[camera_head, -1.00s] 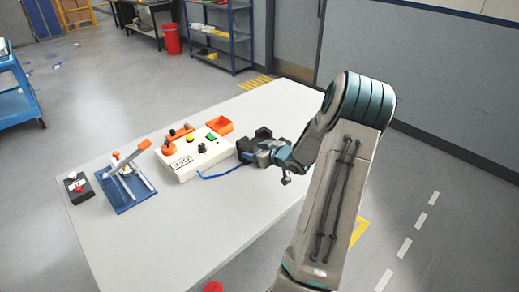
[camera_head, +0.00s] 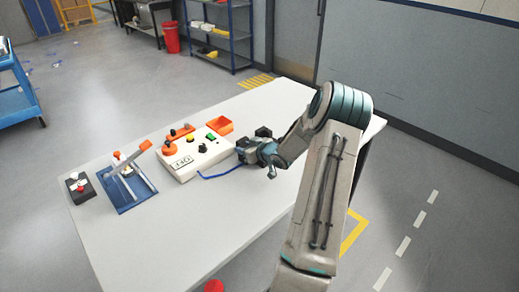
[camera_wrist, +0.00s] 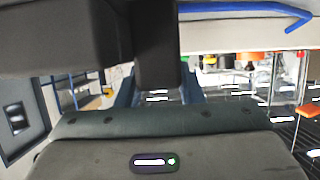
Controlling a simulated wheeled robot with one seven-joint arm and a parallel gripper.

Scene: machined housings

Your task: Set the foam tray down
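My gripper (camera_head: 250,147) is low over the white table, beside the right end of the cream control box. Its dark end parts hide what lies between the fingers in the head view. In the wrist view, dark blocky shapes (camera_wrist: 165,45) fill the upper left, close to the camera. I cannot tell whether they are fingers or part of a held dark thing. No foam tray can be made out for certain in either view. Whether my gripper touches the table is not clear.
The white table (camera_head: 190,230) has free room in front.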

